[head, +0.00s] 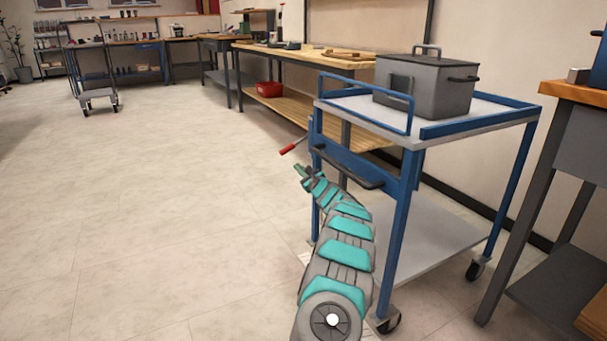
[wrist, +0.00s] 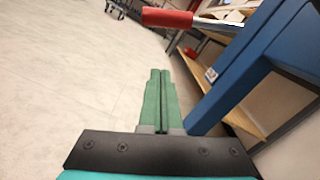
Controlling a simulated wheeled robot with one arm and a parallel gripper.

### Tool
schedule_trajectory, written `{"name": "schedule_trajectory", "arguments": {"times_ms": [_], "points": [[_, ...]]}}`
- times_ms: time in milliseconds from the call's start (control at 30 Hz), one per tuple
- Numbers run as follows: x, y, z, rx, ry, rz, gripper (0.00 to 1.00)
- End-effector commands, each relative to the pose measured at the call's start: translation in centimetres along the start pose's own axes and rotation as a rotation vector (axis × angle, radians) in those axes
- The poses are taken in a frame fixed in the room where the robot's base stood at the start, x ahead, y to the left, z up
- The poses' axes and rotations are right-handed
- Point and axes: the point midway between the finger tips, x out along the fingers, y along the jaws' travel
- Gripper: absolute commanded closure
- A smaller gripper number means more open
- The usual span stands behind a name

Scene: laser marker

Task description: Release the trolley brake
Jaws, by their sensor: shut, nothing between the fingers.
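The trolley (head: 395,225) has a blue frame and grey shelves, and stands at right in the head view. A lever with a red grip (head: 293,145) sticks out to the left from its frame, angled downward toward the grip. In the wrist view the red grip (wrist: 168,18) is at the top, beyond my fingertips, and the metal rod runs right behind the blue post (wrist: 235,70). My gripper (head: 300,171) has green fingers, which are shut and empty in the wrist view (wrist: 160,72). It is just below the red grip in the head view, apart from it.
A grey lidded box (head: 425,88) sits on the trolley's top. A dark handle bar (head: 348,167) crosses the trolley's near end. A wooden workbench (head: 300,53) with a red bin (head: 269,89) stands behind.

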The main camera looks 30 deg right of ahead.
Motion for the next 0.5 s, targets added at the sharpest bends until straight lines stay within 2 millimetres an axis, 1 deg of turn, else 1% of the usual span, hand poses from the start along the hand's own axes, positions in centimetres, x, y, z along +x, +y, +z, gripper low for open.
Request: {"name": "schedule_trajectory", "arguments": {"times_ms": [133,200,400,500], "points": [[1.3,0.2,0.0,0.001,-0.002,0.002,1.00],[1.4,0.0,1.1,0.004,-0.003,0.000,1.00],[1.9,0.1,3.0,0.003,-0.001,0.000,1.00],[2.0,0.0,3.7,0.002,-0.001,-0.001,1.00]]}}
